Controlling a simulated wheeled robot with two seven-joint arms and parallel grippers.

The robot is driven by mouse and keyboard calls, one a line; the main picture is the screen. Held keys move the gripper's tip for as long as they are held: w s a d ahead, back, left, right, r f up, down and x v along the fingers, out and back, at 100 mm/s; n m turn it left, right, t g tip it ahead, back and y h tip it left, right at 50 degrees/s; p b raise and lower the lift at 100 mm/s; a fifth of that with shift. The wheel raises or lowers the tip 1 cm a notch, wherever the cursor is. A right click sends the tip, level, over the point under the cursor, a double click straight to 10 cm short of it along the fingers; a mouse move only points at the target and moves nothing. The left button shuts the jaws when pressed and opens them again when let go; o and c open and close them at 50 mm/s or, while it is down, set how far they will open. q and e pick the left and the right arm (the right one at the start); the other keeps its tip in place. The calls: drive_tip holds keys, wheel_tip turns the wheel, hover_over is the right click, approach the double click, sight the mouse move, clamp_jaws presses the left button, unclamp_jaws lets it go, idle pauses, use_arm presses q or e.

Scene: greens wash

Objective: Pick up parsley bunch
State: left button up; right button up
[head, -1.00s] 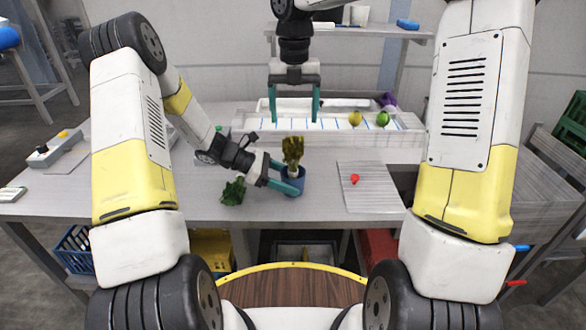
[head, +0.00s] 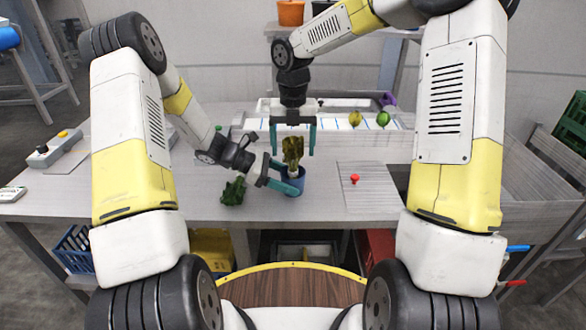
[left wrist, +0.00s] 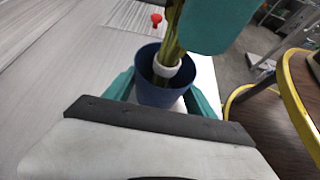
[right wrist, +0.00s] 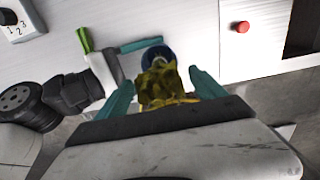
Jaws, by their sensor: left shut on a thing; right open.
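A yellow-green leafy bunch (head: 293,149), apparently the parsley, stands upright in a blue cup (head: 293,187). In the left wrist view a white band (left wrist: 167,68) wraps its stems. My left gripper (head: 288,182) is shut on the cup, which stands at the table's front. My right gripper (head: 292,153) points down and is open, its fingers on either side of the leaves. In the right wrist view the leaves (right wrist: 160,82) show between the open fingers, with a gap at least on the right. The leaves hide part of the cup (right wrist: 158,52) there.
A dark green bunch (head: 232,191) lies on the table left of the cup. A ribbed board (head: 371,190) with a red item (head: 354,179) is to the right. Behind are a white trough (head: 345,107), a yellow-green round item (head: 354,118) and a green one (head: 383,119).

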clamp_jaws()
wheel_tip(320, 180, up, 10)
drive_tip(key=shift+r, duration=0.1)
idle(0.6)
use_arm(q)
drive_tip(key=o, duration=1.1)
drive_tip(key=shift+c, duration=0.2)
